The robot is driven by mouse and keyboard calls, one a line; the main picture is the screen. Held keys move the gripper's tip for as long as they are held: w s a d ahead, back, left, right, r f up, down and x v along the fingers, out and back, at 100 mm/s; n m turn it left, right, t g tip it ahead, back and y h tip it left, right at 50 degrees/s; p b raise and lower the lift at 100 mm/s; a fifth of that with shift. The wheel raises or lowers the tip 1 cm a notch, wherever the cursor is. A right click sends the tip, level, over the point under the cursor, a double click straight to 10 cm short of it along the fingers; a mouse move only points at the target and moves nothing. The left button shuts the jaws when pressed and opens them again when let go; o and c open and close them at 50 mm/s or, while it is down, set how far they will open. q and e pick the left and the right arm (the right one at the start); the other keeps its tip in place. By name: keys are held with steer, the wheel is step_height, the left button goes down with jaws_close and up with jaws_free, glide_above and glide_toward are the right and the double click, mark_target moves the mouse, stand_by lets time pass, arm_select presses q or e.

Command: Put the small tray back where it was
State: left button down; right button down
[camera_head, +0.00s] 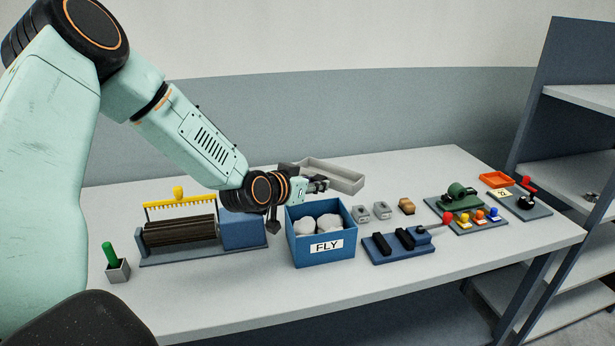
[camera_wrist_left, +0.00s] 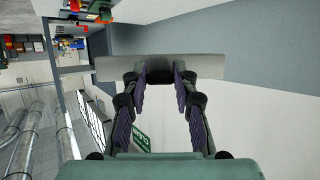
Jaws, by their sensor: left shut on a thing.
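The small tray (camera_head: 340,177) is light grey, shallow and rectangular with a raised rim. My left gripper (camera_head: 322,185) is shut on its near left part and holds it over the table, behind and above the blue FLY box. The tray looks roughly level; I cannot tell its exact height. In the left wrist view the tray (camera_wrist_left: 160,68) is a pale bar across the fingertips of my left gripper (camera_wrist_left: 162,75). My right gripper is in neither view.
The blue FLY box (camera_head: 323,251) holds pale lumps. A roller machine (camera_head: 180,236) stands left. Small grey blocks (camera_head: 382,210), a blue lever device (camera_head: 400,246) and a green device (camera_head: 460,198) stand right, with an orange tray (camera_head: 494,180). The table's back (camera_head: 400,168) is mostly clear.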

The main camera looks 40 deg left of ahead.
arm_select(q)
steer(key=s+d+f+m+g+h+b, duration=0.5)
steer(key=s+d+f+m+h+b, duration=0.5)
steer(key=s+d+f+b, duration=0.6)
steer(key=s+d+f, duration=0.2)
steer(key=d+f, duration=0.2)
steer(key=shift+s+d+m+g+h, duration=0.15)
steer(key=shift+m+g+h, duration=0.15)
steer(key=shift+h, duration=0.1)
